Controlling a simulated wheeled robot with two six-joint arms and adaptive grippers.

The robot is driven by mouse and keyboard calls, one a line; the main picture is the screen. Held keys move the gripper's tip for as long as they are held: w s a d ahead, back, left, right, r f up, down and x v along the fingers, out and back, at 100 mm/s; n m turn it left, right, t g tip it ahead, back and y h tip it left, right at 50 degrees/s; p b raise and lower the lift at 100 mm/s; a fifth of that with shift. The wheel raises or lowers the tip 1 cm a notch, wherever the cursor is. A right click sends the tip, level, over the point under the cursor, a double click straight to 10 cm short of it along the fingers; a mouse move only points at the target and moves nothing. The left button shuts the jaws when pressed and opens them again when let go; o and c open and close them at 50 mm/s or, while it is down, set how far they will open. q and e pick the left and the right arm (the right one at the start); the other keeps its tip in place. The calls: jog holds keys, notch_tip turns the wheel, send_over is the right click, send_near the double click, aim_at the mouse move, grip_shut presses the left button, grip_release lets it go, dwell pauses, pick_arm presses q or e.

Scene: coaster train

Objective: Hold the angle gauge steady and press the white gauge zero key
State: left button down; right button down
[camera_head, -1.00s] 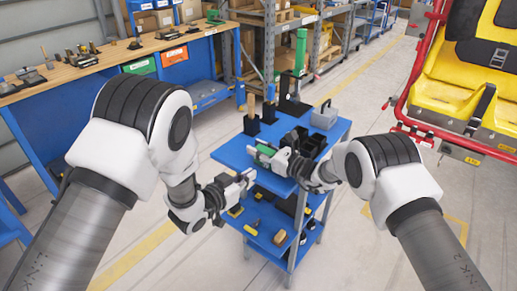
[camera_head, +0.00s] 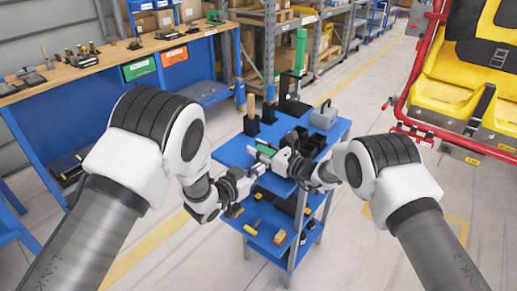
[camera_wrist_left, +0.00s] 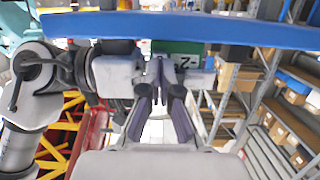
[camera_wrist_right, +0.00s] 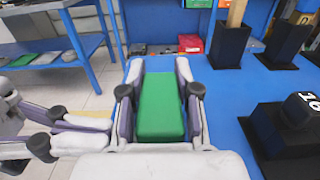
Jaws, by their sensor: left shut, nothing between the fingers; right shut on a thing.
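The angle gauge is a green block (camera_wrist_right: 160,105) between the fingers of my right gripper (camera_wrist_right: 160,75), which is shut on it. In the head view the gauge (camera_head: 265,150) is small, over the blue cart top. In the left wrist view the gauge's face (camera_wrist_left: 185,60) shows light digits just behind my left fingertips. My left gripper (camera_wrist_left: 163,65) is shut and empty, its fingertips in front of the gauge; I cannot tell whether they touch it. In the head view my left gripper (camera_head: 258,170) is just below the right one. I cannot make out the white zero key.
A workbench (camera_head: 120,55) stands behind left; a yellow coaster car (camera_head: 470,75) is at right.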

pick_arm(q)
jog(key=shift+w+d, duration=0.4)
jog(key=shift+w, duration=0.15)
dwell(0.9)
jog(key=shift+s, duration=0.1)
jog(key=shift+f+v, duration=0.2)
jog(key=shift+v, duration=0.75)
jog(key=shift+f+v, duration=0.15)
jog(key=shift+v, duration=0.8)
jog(key=shift+f+v, duration=0.2)
jog(key=shift+v, duration=0.75)
jog(key=shift+s+a, duration=0.15)
jog(key=s+a+r, duration=0.2)
jog(key=s, duration=0.1)
jog(key=x, duration=0.8)
jog(key=shift+w+d+f, duration=0.15)
jog(key=shift+w+f, duration=0.1)
jog(key=shift+w, duration=0.05)
